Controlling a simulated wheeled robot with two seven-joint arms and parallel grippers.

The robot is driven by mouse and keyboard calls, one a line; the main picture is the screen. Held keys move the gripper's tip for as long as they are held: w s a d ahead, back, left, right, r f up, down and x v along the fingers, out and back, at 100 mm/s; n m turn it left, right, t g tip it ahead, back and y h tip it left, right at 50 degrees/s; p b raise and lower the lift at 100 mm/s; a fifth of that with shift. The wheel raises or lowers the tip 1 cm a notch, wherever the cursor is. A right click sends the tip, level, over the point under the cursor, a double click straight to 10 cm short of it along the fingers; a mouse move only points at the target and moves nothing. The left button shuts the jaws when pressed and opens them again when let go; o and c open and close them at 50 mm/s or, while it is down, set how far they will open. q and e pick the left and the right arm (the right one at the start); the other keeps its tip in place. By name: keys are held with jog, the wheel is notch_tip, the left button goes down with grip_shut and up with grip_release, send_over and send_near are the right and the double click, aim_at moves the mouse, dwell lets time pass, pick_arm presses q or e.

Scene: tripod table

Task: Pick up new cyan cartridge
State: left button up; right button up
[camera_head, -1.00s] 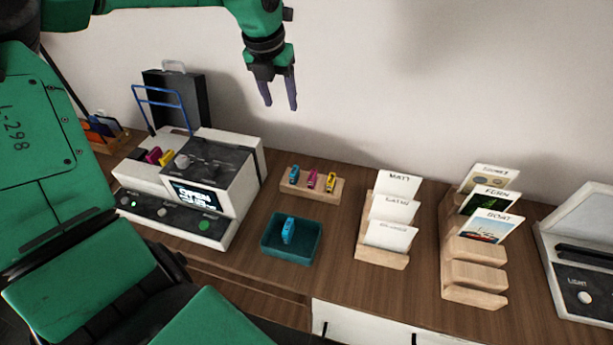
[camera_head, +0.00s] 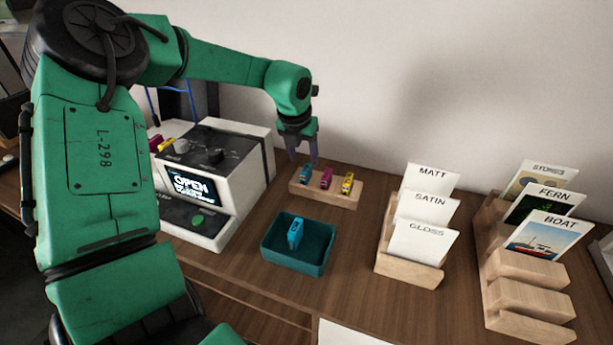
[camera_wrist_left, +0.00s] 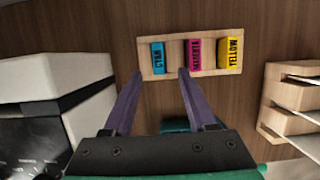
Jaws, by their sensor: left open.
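The new cyan cartridge (camera_head: 305,174) stands at the left end of a small wooden holder (camera_head: 325,193), beside a magenta cartridge (camera_head: 326,178) and a yellow one (camera_head: 347,183). In the left wrist view the cyan cartridge (camera_wrist_left: 158,57) shows its label, just beyond and between the fingertips. My left gripper (camera_head: 304,158) is open and empty, above and just behind the cyan cartridge in the head view; the wrist view shows its two purple fingers (camera_wrist_left: 160,73) apart. Another cyan cartridge (camera_head: 295,233) is in the teal tray (camera_head: 284,262). My right gripper is not in view.
The printer (camera_head: 233,165) stands left of the holder, with its screen reading OPEN. Wooden racks with paper cards (camera_head: 409,268) and picture cards (camera_head: 528,310) stand to the right. Bare table lies between the holder and the tray.

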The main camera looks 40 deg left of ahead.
aim_at(306, 169)
pick_arm(q)
jog(key=p+x, duration=0.1)
jog(key=x, duration=0.5)
jog(key=shift+w+a, duration=0.2)
jog(key=shift+s+r, duration=0.1)
grip_shut()
